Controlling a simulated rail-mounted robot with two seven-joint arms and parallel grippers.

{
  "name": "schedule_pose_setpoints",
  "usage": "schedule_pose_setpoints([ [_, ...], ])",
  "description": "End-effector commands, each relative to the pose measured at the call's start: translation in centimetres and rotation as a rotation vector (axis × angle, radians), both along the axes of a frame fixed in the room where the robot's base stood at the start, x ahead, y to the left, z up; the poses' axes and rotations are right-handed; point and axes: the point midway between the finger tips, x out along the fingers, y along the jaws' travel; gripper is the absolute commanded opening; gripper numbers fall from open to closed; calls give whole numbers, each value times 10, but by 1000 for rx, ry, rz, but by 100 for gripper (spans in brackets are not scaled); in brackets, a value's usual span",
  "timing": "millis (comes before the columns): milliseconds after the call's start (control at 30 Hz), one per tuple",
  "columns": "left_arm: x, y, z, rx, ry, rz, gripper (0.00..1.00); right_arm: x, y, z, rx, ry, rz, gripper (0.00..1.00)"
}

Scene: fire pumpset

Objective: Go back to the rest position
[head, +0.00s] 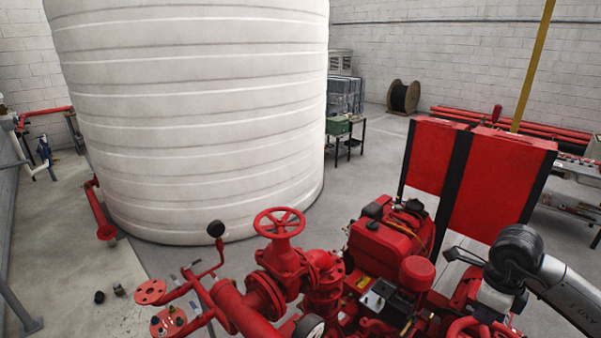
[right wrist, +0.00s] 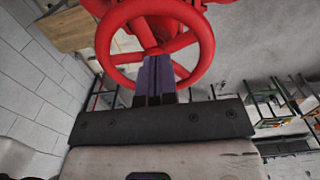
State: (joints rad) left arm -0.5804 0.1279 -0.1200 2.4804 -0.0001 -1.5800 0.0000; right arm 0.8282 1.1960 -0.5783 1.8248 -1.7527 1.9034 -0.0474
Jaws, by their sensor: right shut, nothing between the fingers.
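My right arm comes in from the right in the head view, and its wrist is low over the red pumpset. The fingertips do not show clearly there. In the right wrist view, my right gripper (right wrist: 152,62) is shut and empty, its two dark fingers side by side. A red handwheel (right wrist: 207,45) is just beyond them. The fingers overlap its lower rim in the picture, and I cannot tell whether they touch it. Part of a red wheel (head: 463,325) also shows beside the wrist in the head view. My left gripper is not in view.
The red engine (head: 385,240) and another red handwheel (head: 279,222) on the pipework stand left of my right arm. Red panels (head: 490,185) stand behind it. A large white tank (head: 190,110) fills the back left. Grey floor (head: 370,170) is clear behind the pumpset.

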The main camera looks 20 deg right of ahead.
Motion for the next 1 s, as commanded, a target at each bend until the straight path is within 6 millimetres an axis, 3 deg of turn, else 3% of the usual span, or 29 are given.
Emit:
schedule_pose_setpoints([
  [133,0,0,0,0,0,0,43,9,5,0,29,-56,-4,0],
  [233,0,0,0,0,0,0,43,28,15,3,91,-172,-6,0],
  [367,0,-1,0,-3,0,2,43,60,41,17,263,-381,-6,0],
  [467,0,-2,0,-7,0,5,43,81,66,38,434,-548,-12,0],
  [733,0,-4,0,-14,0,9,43,108,122,132,951,-954,-86,0],
  [833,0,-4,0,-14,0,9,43,108,130,175,1153,-1090,-149,0],
  [1000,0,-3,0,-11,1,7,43,98,127,245,1508,-1290,-316,0],
])
